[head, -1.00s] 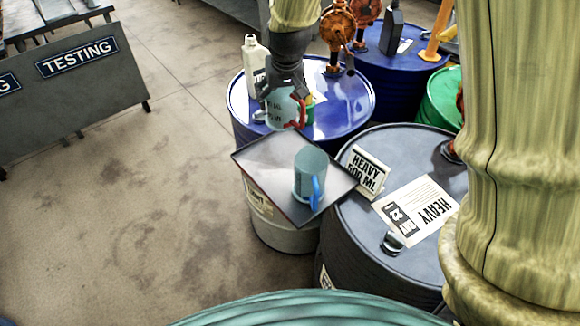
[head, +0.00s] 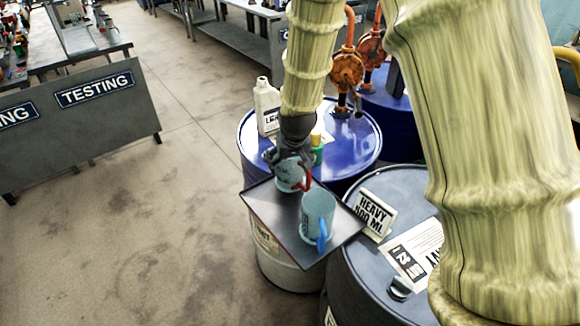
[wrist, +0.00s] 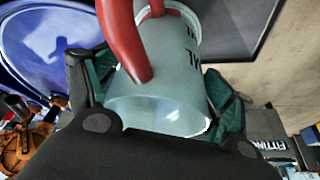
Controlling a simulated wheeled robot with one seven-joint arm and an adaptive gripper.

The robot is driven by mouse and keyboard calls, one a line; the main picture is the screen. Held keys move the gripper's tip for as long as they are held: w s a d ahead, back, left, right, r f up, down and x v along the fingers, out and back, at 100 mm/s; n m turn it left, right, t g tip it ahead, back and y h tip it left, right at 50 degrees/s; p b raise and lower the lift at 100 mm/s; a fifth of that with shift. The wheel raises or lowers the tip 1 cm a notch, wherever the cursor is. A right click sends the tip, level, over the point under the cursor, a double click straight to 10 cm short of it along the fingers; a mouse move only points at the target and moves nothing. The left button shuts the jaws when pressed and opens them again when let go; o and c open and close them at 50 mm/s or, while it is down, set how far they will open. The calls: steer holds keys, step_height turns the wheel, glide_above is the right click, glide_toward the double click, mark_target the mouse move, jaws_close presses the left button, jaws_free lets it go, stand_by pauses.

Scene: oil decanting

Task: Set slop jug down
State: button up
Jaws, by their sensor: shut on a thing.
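My gripper (head: 292,162) is shut on a pale translucent jug with a red handle (head: 287,179), likely the slop jug. In the head view this jug is at the far edge of a dark square tray (head: 268,212), partly hidden by my gripper; I cannot tell whether it touches the tray. A second jug, with a blue handle (head: 318,212), stands upright on the tray, just nearer and to the right. In the wrist view the red-handled jug (wrist: 172,100) sits between the two finger pads, its red handle towards the upper left.
The tray rests on a pale drum (head: 283,268). A blue drum (head: 350,150) behind bears a white bottle (head: 266,105) and a green-labelled container. Floor at left is clear.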

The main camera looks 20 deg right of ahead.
mark_target(293, 162)
steer(key=shift+w+f, duration=0.1)
steer(key=shift+f, duration=1.15)
steer(key=o, duration=1.2)
steer(key=shift+f, duration=0.15)
steer(key=shift+o, duration=0.2)
steer(key=shift+b+v, duration=1.05)
steer(key=shift+v, duration=5.1)
